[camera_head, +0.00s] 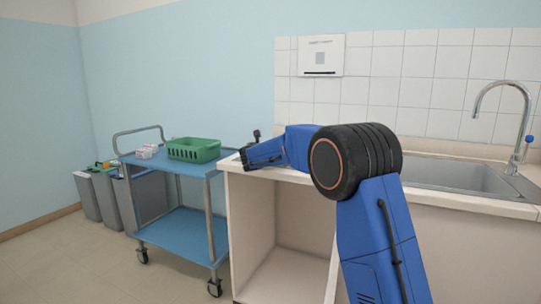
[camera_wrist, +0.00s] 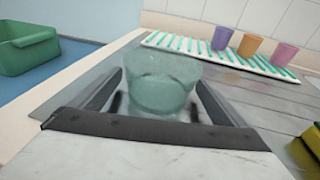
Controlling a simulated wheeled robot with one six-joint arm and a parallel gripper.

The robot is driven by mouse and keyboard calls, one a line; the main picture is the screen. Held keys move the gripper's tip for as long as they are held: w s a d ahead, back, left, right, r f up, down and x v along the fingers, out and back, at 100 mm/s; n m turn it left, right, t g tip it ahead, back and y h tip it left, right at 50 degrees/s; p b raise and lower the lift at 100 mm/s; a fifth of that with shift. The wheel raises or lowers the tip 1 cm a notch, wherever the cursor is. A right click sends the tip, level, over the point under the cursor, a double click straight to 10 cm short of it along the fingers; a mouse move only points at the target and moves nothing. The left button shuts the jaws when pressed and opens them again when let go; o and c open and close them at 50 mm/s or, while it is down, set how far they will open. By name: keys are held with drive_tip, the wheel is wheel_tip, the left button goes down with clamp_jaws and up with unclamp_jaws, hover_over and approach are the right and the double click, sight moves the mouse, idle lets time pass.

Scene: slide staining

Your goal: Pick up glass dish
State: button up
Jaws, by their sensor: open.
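The glass dish (camera_wrist: 162,85) is a clear, greenish vessel standing on the counter in the middle of the wrist view. My gripper (camera_wrist: 160,100) is open, with one dark finger on each side of the dish. Whether the fingers touch the glass I cannot tell. In the head view my gripper (camera_head: 245,158) is at the left end of the counter, small and partly hidden by my arm. The dish cannot be made out there.
A yellow item (camera_wrist: 306,150) is at right. A green basket (camera_head: 194,150) sits on the blue trolley (camera_head: 180,222). The sink (camera_head: 455,178) is at right.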

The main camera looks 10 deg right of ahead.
drive_tip(key=shift+w+d+f, duration=0.15)
drive_tip(key=shift+w, duration=0.4)
drive_tip(key=shift+c, duration=0.3)
drive_tip(key=c, duration=1.2)
drive_tip(key=shift+r, duration=0.2)
drive_tip(key=shift+r, duration=4.7)
